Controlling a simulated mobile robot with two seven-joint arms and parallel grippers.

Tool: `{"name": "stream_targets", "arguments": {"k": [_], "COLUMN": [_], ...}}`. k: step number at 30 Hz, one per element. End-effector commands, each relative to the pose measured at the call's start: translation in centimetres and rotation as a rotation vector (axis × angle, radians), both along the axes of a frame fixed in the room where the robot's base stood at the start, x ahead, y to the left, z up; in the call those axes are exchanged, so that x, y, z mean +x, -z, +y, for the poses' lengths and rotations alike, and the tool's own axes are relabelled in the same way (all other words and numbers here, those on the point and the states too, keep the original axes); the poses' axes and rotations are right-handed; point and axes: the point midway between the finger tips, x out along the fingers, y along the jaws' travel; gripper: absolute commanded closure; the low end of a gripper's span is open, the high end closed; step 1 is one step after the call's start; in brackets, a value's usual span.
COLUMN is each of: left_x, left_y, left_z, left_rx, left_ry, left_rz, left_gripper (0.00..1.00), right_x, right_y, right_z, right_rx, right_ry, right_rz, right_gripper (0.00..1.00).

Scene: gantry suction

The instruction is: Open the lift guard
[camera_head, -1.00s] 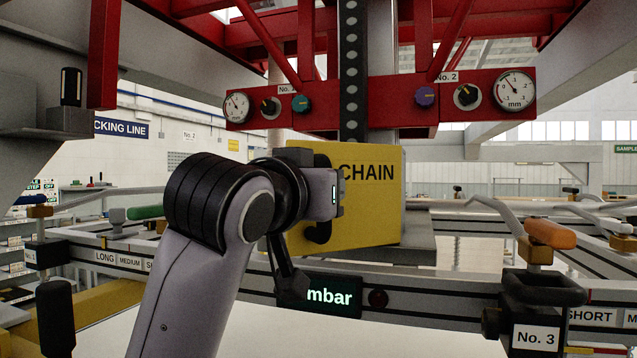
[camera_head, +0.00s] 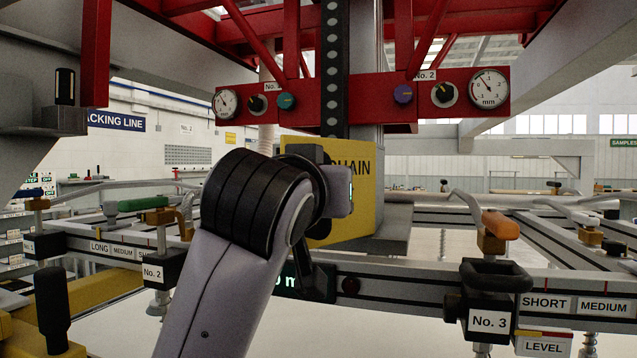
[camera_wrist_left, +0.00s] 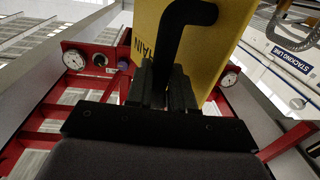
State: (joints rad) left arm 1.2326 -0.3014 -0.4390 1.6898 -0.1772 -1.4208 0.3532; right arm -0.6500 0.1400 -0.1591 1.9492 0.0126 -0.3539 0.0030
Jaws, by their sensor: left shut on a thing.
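The lift guard (camera_head: 362,208) is a yellow panel marked CHAIN, in front of the red gantry's vertical column in the head view. It stands at an angle, and my arm covers its left and lower part. In the left wrist view the guard (camera_wrist_left: 225,40) fills the upper middle, with a black bent handle (camera_wrist_left: 185,18) on its face. My left gripper (camera_wrist_left: 162,78) is shut on the handle's lower end. In the head view the left gripper (camera_head: 334,190) is beside the guard's face, and its fingertips are hidden. My right gripper is not in view.
A red crossbar (camera_head: 450,98) with gauges and knobs runs above the guard. A grey rail with a No. 3 clamp block (camera_head: 487,318) and an orange handle (camera_head: 500,226) lies in front at right. A black display (camera_head: 300,282) sits below, partly covered by my arm.

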Motion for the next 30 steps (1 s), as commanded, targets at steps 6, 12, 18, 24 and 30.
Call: {"name": "stream_targets", "arguments": {"k": [6, 12, 18, 24, 30], "left_x": [0.0, 0.0, -0.3, -2.6, -5.5], "left_y": [-0.6, -0.4, -0.3, -0.1, -0.3], "left_z": [-0.1, -0.1, 0.0, 0.5, 1.2], "left_rx": [-0.003, -0.002, -0.003, -0.004, -0.004], "left_ry": [0.005, 0.004, 0.003, 0.005, 0.007], "left_rz": [-0.016, -0.013, -0.012, -0.016, -0.016], "left_gripper": [0.71, 0.56, 0.56, 0.56, 0.56], "right_x": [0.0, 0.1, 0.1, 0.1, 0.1], "right_y": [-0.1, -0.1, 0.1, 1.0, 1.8], "right_z": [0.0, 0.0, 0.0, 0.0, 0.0], "right_rx": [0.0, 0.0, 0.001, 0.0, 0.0], "right_ry": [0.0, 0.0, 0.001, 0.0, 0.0], "right_rz": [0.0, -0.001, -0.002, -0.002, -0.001], "right_gripper": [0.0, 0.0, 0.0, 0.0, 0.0]}}
